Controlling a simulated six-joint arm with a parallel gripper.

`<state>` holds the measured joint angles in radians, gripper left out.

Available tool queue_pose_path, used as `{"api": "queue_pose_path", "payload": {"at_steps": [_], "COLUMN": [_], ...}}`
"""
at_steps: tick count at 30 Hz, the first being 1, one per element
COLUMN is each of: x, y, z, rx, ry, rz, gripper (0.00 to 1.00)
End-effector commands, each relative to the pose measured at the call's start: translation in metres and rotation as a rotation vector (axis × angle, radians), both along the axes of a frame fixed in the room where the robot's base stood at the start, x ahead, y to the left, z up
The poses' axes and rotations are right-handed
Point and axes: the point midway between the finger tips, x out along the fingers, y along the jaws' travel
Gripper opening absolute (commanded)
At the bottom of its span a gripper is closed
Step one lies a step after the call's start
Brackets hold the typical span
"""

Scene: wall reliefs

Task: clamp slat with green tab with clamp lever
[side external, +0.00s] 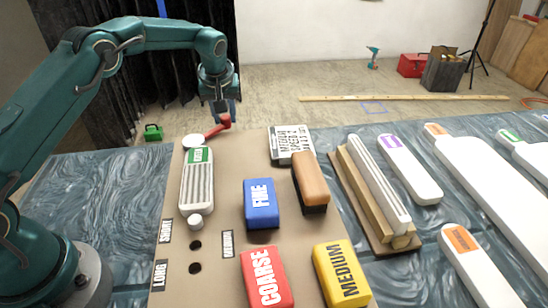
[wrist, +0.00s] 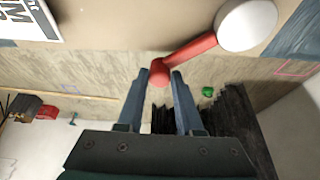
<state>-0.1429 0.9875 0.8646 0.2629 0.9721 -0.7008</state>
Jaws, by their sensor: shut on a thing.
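The slat with green tab (side external: 197,188) is white and ridged, with a green label at its far end. It lies lengthwise on the brown board, between a white round disc (side external: 193,141) at its far end and a small white knob (side external: 195,222) at its near end. The clamp lever (side external: 214,130) is a red bar reaching out from the disc. In the wrist view the red lever (wrist: 190,54) runs from the white disc (wrist: 246,24) to a rounded tip. My gripper (side external: 225,115) is shut on this tip, held between the fingers in the wrist view (wrist: 163,74).
Blue FINE (side external: 261,203), red COARSE (side external: 266,277) and yellow MEDIUM (side external: 341,274) blocks, a brown-topped block (side external: 310,178) and a stencil plate (side external: 290,144) occupy the board. Wooden strips (side external: 375,195) and other white slats (side external: 410,168) lie to the right.

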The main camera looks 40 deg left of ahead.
Motion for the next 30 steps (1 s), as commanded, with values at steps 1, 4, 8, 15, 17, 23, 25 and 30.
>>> {"api": "queue_pose_path", "payload": {"at_steps": [1,4,8,15,17,23,25,30], "x": [0.000,0.000,-0.001,-0.004,-0.004,-0.005,-0.005,-0.006], "y": [0.003,0.010,0.016,0.024,0.025,0.027,0.028,0.027], "z": [-0.001,-0.001,-0.001,-0.002,-0.002,-0.002,-0.002,-0.002], "rx": [-0.003,-0.004,-0.005,-0.007,-0.007,-0.009,-0.008,-0.009], "ry": [0.004,0.003,0.002,0.004,0.003,0.005,0.005,0.007], "rz": [0.047,0.131,0.219,0.325,0.342,0.374,0.378,0.379], "gripper": [0.00,0.00,0.00,0.00,0.00,0.00,0.00,0.00]}}
